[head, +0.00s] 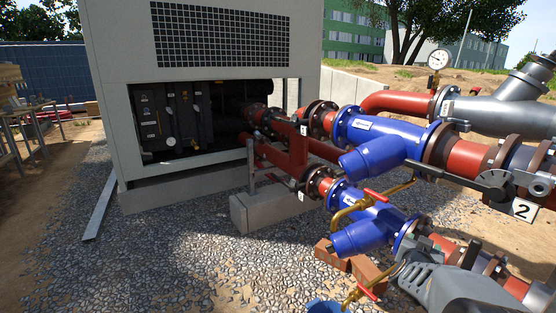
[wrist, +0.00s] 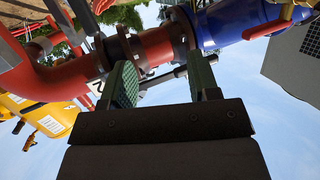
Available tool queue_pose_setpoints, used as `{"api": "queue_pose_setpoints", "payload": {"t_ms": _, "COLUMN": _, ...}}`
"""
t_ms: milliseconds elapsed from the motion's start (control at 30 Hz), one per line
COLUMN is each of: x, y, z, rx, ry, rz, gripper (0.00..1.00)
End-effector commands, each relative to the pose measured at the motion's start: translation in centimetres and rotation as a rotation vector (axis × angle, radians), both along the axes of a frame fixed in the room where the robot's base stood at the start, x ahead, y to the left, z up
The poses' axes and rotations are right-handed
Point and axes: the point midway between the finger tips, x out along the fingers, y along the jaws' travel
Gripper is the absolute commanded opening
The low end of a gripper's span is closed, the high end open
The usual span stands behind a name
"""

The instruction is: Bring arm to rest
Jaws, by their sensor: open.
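In the wrist view my gripper (wrist: 164,82) is open, its two green-padded fingers standing apart. A dark bar (wrist: 168,76) shows in the gap between them; I cannot tell whether it is at finger depth or farther back. Beyond the fingers are a red pipe (wrist: 155,46) with dark flanges and a blue pipe fitting (wrist: 225,22). No object is seen clasped. In the head view a grey part of my arm (head: 450,288) is at the bottom right, in front of the lower pipes. The fingers cannot be made out there.
Red pipes with blue fittings (head: 375,135) run from the chiller (head: 300,60) to the right. Bricks (head: 368,272) lie below. Gravel (head: 150,260) at left is open.

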Motion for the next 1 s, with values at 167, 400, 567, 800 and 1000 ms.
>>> {"api": "queue_pose_setpoints", "payload": {"t_ms": 167, "x": 1.1, "y": 10.0, "z": 8.8, "rx": 0.162, "ry": 0.169, "rz": 0.324, "gripper": 0.55}}
{"api": "queue_pose_setpoints", "payload": {"t_ms": 400, "x": -3.7, "y": 20.6, "z": 15.7, "rx": 0.305, "ry": 0.507, "rz": 0.624, "gripper": 0.55}}
{"api": "queue_pose_setpoints", "payload": {"t_ms": 567, "x": -8.4, "y": 24.2, "z": 19.1, "rx": 0.343, "ry": 0.731, "rz": 0.719, "gripper": 0.55}}
{"api": "queue_pose_setpoints", "payload": {"t_ms": 800, "x": -13.5, "y": 26.0, "z": 22.1, "rx": 0.353, "ry": 0.951, "rz": 0.754, "gripper": 0.55}}
{"api": "queue_pose_setpoints", "payload": {"t_ms": 1000, "x": -15.0, "y": 26.2, "z": 22.6, "rx": 0.353, "ry": 1.015, "rz": 0.753, "gripper": 0.55}}
